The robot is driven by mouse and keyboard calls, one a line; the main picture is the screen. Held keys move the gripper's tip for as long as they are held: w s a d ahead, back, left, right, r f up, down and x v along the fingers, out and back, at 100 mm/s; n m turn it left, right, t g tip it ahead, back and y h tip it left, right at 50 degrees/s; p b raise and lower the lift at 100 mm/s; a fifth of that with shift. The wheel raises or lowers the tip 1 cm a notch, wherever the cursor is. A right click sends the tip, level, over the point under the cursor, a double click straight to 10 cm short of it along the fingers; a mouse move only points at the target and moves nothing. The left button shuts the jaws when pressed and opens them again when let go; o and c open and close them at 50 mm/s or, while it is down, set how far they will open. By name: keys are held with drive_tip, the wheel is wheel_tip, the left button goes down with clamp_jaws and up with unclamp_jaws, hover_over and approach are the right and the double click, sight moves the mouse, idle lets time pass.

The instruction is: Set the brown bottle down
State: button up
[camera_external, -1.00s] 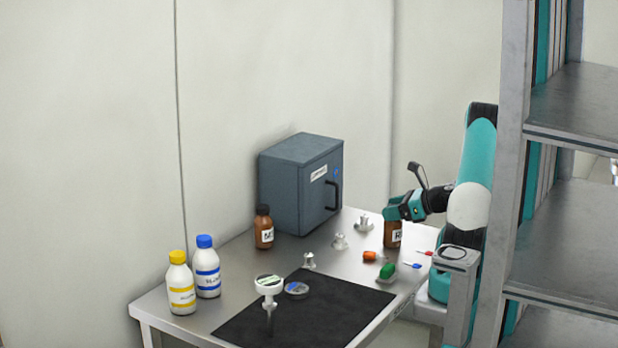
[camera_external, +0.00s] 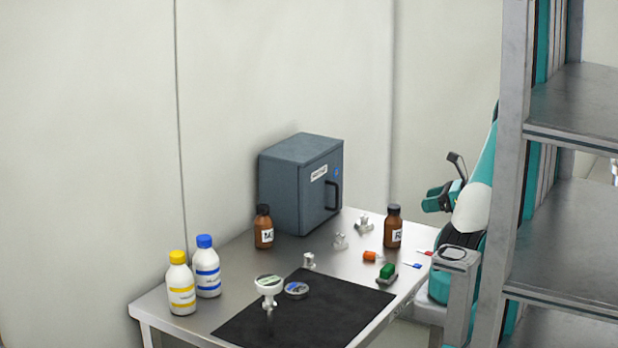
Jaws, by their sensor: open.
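A brown bottle (camera_external: 393,230) with a dark cap and a white label stands upright on the metal table, toward its back right. A second brown bottle (camera_external: 264,229) with a dark cap stands upright in front of the grey cabinet. My gripper (camera_external: 430,201) is open and empty, to the right of the right-hand bottle and apart from it. My arm is folded back toward the shelf, which hides part of it.
A grey cabinet (camera_external: 295,185) stands at the table's back. White bottles with a yellow cap (camera_external: 181,287) and a blue cap (camera_external: 207,270) stand at the left. Small metal fittings, an orange piece (camera_external: 371,256) and a green block (camera_external: 387,271) lie near a black mat (camera_external: 330,306). A shelf (camera_external: 570,225) rises at right.

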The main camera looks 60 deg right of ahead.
drive_tip(key=w+a+r+n+g+y, duration=0.35)
drive_tip(key=w+a+n, duration=0.6)
drive_tip(key=a, duration=0.35)
drive_tip(key=w+a+r+n+g+y, duration=0.1)
drive_tip(key=a+n+g, duration=0.2)
drive_tip(key=a+n, duration=0.45)
drive_tip(key=w+a+r+n+g, duration=0.1)
drive_tip(key=a+r+n+g, duration=0.2)
drive_tip(key=a, duration=0.8)
drive_tip(key=s+a+r+n+g+h, duration=0.1)
drive_tip(key=s+a+n+g+h, duration=0.2)
drive_tip(key=s+a+n, duration=1.3)
drive_tip(key=a+n+g, duration=0.1)
drive_tip(key=a+n, duration=0.1)
drive_tip(key=n, duration=0.3)
drive_tip(key=shift+s+a, duration=0.35)
drive_tip(key=shift+a, duration=0.05)
wheel_tip(320, 180, up, 5)
drive_tip(key=p, duration=0.5)
drive_tip(key=shift+r, duration=0.15)
